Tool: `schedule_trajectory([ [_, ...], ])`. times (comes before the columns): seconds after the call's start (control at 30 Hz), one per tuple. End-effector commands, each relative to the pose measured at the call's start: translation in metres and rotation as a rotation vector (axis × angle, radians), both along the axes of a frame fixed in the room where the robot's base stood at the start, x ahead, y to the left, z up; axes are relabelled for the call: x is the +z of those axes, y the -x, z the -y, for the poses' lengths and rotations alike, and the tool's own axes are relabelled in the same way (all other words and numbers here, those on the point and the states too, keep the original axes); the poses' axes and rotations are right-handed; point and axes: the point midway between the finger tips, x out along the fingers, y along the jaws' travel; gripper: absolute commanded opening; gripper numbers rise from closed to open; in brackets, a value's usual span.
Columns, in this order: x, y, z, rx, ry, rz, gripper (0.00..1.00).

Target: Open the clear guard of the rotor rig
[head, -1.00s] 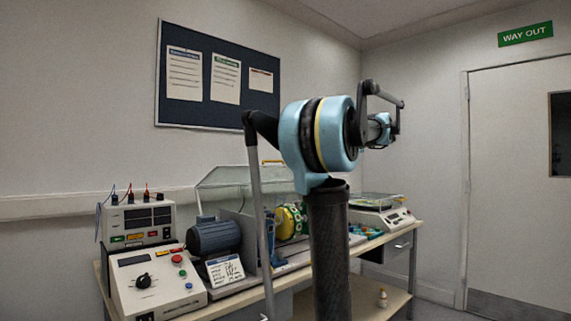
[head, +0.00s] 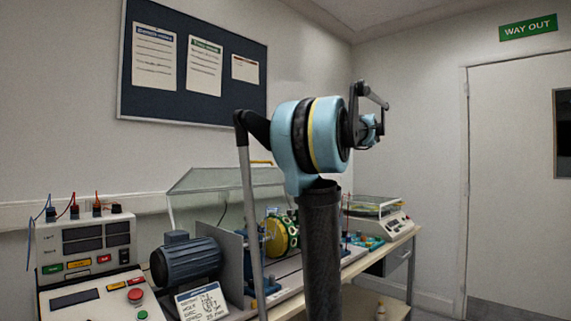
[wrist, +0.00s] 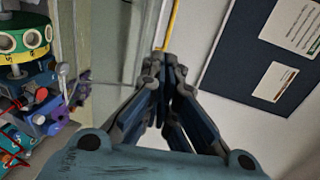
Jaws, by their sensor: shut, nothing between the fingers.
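In the wrist view, my gripper (wrist: 165,62) is shut and empty. The yellow bar (wrist: 171,26) runs just beyond its fingertips; I cannot tell whether they touch. The rotor disc (wrist: 22,38) is at the left there.
A control box (head: 95,300) and a supply unit with leads (head: 85,243) sit at the bench's left. A scale-like instrument (head: 380,216) is at the right end. A notice board (head: 190,110) hangs on the wall behind. A door (head: 510,180) is at the right.

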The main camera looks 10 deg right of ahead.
Motion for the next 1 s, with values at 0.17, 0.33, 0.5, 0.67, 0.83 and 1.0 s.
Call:
schedule_trajectory([
  [0.17, 0.000, -0.001, -0.003, 0.004, 0.000, 0.000, 0.00],
  [0.33, -0.001, -0.004, -0.007, 0.006, 0.000, 0.000, 0.00],
  [0.5, -0.005, -0.018, -0.018, 0.008, 0.000, 0.000, 0.00],
  [0.67, -0.011, -0.038, -0.032, 0.008, 0.000, 0.000, 0.00],
  [0.83, -0.017, -0.060, -0.049, 0.008, 0.000, 0.000, 0.00],
  [1.0, -0.024, -0.082, -0.065, 0.007, 0.000, 0.000, 0.00],
])
